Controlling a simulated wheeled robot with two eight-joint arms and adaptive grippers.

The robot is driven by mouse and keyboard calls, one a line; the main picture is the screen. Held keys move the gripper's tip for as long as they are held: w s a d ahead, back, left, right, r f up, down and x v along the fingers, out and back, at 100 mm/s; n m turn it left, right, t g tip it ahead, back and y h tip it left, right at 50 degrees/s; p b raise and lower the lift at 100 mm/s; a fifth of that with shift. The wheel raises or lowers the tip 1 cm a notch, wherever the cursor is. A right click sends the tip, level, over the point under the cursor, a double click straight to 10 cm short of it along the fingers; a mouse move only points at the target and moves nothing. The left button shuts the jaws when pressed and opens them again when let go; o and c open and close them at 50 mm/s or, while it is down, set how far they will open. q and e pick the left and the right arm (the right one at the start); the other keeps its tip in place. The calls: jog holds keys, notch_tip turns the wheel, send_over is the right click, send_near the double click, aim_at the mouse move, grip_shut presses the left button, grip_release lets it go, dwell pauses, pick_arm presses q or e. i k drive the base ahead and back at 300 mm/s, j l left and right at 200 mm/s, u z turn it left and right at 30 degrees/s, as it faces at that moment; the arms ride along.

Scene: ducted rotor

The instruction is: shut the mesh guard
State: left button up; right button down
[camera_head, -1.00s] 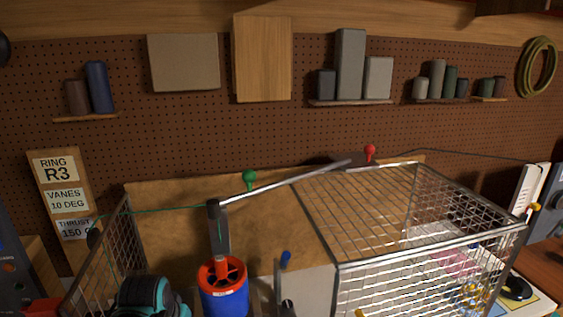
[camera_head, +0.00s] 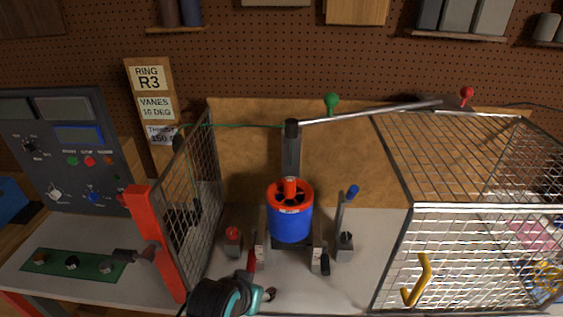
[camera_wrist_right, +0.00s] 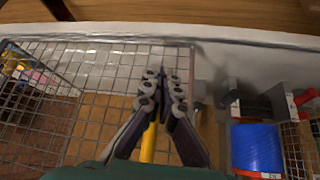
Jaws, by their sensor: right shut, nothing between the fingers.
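The mesh guard (camera_head: 468,235) is a wire cage at the right of the head view, standing to the right of the blue and orange ducted rotor (camera_head: 290,222) and clear of it. Its yellow handle (camera_head: 424,280) is on the front face near the left edge. A separate mesh panel (camera_head: 205,180) stands left of the rotor. In the right wrist view, my right gripper (camera_wrist_right: 165,75) is shut and empty in front of the guard's mesh (camera_wrist_right: 95,75). The yellow handle (camera_wrist_right: 149,145) shows partly behind its fingers; contact cannot be told. My left gripper's fingers are not visible.
A teal and black part of my arm is at the head view's bottom edge. A red post (camera_head: 155,235) and control panel (camera_head: 65,150) stand left. A clamp with a blue lever (camera_head: 347,205) stands between rotor and guard. A rod (camera_head: 370,112) runs above.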

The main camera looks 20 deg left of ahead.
aim_at(461, 215)
jog(key=z, duration=0.35)
jog(key=l+z, duration=0.15)
jog(key=z, duration=0.2)
jog(key=l+z, duration=0.1)
jog(key=z, duration=0.25)
jog(key=i+l, duration=0.1)
jog(key=l, duration=0.35)
jog(key=l+z, duration=0.1)
jog(key=l, duration=0.35)
jog(key=i+l+z, duration=0.1)
jog(key=l, duration=0.3)
jog(key=i+j, duration=0.1)
jog(key=i, duration=0.2)
